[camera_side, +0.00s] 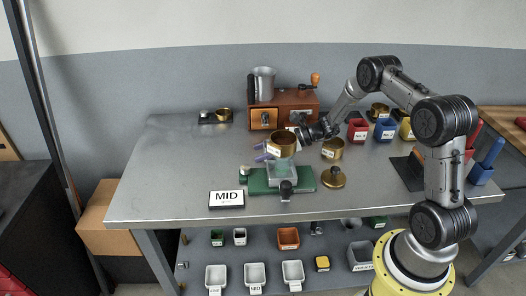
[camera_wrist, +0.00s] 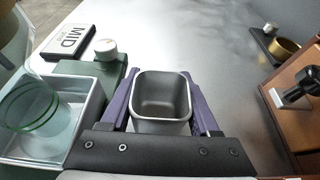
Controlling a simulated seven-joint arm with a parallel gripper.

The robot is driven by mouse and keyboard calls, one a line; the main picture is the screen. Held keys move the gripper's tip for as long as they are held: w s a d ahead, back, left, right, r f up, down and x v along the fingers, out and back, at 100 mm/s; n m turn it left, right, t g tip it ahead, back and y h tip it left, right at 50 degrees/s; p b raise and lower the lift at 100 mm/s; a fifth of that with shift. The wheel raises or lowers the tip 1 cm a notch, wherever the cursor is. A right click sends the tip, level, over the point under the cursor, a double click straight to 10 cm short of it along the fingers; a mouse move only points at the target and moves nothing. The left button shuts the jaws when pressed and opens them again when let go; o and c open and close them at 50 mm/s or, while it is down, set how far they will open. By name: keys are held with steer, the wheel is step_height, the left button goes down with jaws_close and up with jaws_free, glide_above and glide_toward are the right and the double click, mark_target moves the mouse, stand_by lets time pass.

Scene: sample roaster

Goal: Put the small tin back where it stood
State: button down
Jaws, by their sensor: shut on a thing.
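In the wrist view a small grey tin (camera_wrist: 162,98), rounded-square and seemingly empty, sits upright between the purple fingers of my gripper (camera_wrist: 165,105), which is shut on it. In the side view my gripper (camera_side: 268,150) reaches leftward behind the green scale. A labelled brass cup (camera_side: 284,141) overlaps my fingers there and hides most of the held tin. Whether the cup touches the gripper I cannot tell. The place where the tin stood is not marked in either view.
The green scale (camera_side: 306,179) bears a clear tray (camera_wrist: 80,122) with a glass vessel, close beside my gripper. A MID sign (camera_side: 227,199) stands front left. A wooden grinder (camera_side: 290,104) stands behind. More brass tins and coloured bins are at the right.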

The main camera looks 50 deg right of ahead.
steer(key=shift+f, duration=0.1)
steer(key=shift+c, duration=0.6)
jaws_free()
steer(key=v, duration=1.2)
steer(key=shift+r, duration=0.3)
